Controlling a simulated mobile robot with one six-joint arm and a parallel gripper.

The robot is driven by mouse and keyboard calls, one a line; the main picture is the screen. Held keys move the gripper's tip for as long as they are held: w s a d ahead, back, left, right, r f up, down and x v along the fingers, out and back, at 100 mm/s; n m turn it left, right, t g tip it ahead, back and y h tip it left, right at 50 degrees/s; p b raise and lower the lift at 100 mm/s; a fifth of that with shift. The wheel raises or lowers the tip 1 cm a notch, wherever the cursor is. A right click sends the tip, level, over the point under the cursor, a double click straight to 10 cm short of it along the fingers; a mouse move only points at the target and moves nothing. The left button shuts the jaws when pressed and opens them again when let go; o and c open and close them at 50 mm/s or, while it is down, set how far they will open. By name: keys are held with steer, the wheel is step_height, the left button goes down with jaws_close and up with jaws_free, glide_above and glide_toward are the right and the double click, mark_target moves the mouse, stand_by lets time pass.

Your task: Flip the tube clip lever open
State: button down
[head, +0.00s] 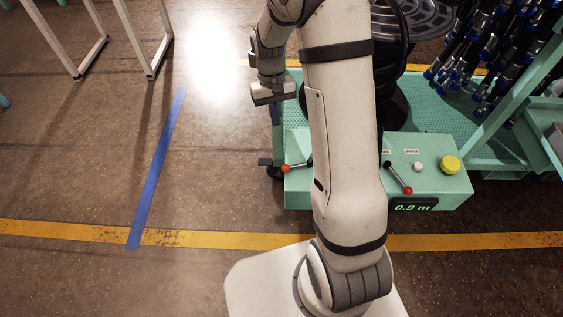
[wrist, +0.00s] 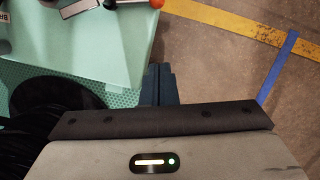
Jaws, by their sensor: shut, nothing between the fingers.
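The green control box (head: 440,190) carries two levers. The left lever (head: 298,167) has an orange knob and sticks out past the box's left edge. The right lever (head: 397,177) has a red knob. I cannot read which one works the tube clip, and my arm covers the middle of the box. An orange-knobbed lever (wrist: 130,3) is cut off at the top of the wrist view. My gripper (wrist: 158,70) is shut and empty, its dark fingers beside the box's edge and apart from the lever. In the head view its body hangs above and left of the box.
A yellow knob (head: 449,165), a white button (head: 418,167) and a 0.9 m display (head: 411,207) are on the box. Black hose coils (head: 389,60) stand behind it.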

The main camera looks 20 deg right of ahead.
steer(key=shift+w+f, duration=0.25)
steer(key=shift+f, duration=0.7)
steer(key=s+f+b, duration=0.6)
steer(key=f, duration=0.2)
steer(key=shift+s+f, duration=0.25)
steer(key=shift+f, duration=0.15)
